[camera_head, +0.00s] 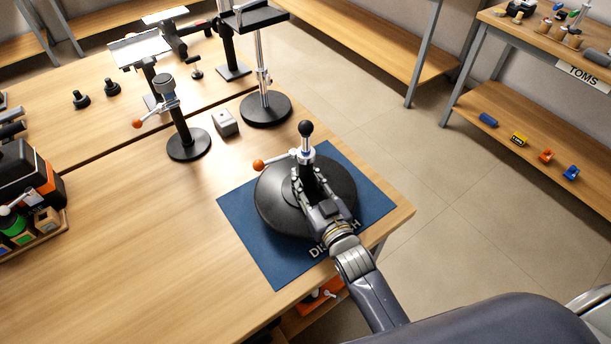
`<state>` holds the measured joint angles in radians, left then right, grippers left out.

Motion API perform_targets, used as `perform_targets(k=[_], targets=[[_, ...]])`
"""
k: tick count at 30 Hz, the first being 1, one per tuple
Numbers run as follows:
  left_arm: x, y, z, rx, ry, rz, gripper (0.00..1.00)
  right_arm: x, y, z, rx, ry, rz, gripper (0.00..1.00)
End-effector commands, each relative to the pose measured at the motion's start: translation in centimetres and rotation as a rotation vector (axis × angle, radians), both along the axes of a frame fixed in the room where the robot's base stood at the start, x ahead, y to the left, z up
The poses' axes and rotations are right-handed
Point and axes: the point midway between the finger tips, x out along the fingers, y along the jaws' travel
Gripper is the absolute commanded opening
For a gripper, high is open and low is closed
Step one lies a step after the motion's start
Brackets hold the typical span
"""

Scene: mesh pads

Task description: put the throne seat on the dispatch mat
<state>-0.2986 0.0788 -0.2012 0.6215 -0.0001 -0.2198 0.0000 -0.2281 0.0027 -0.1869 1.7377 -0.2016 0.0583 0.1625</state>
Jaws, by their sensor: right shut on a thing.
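The dark blue dispatch mat (252,250) lies at the table's front right corner, its lettering partly covered. A wide round black piece, which I take to be the throne seat (275,205), is over the mat, roughly level. A short upright post with a chrome collar, an orange-tipped lever and a black ball top rises from its middle. My right gripper (305,180) is shut on this post, below the collar. I cannot tell whether the black underside touches the mat. The arm hides part of the disc's near right side. My left gripper is not in view.
A small round-based stand (188,144), a grey block (225,123) and a tall chrome-post stand (265,108) stand behind the mat. A crate (47,225) of parts is at the left. The front left tabletop is clear. A labelled shelf (530,130) stands right, across the floor.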

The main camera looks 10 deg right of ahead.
Motion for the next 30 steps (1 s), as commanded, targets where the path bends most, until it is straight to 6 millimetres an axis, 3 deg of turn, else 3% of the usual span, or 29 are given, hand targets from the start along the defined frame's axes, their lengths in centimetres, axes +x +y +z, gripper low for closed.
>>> perform_targets(k=[5, 6, 9, 21, 26, 30], targets=[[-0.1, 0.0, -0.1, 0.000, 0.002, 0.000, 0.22, 0.1, 0.1, 0.3, 0.003, -0.013, 0.001, 0.00], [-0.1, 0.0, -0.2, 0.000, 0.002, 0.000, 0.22, 0.0, 0.0, -0.3, 0.000, 0.000, 0.000, 0.28], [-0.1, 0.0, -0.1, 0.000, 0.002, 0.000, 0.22, 0.0, 0.0, -0.2, 0.000, 0.000, 0.000, 0.48], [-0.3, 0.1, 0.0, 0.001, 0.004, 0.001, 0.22, -0.2, 0.0, 0.0, 0.000, 0.001, 0.000, 0.48], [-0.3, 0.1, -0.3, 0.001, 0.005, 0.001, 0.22, -2.1, -0.4, -0.1, 0.000, 0.002, 0.000, 0.48], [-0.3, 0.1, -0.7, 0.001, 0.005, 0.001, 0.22, -4.8, -0.9, -0.3, -0.002, 0.003, 0.000, 0.48]])
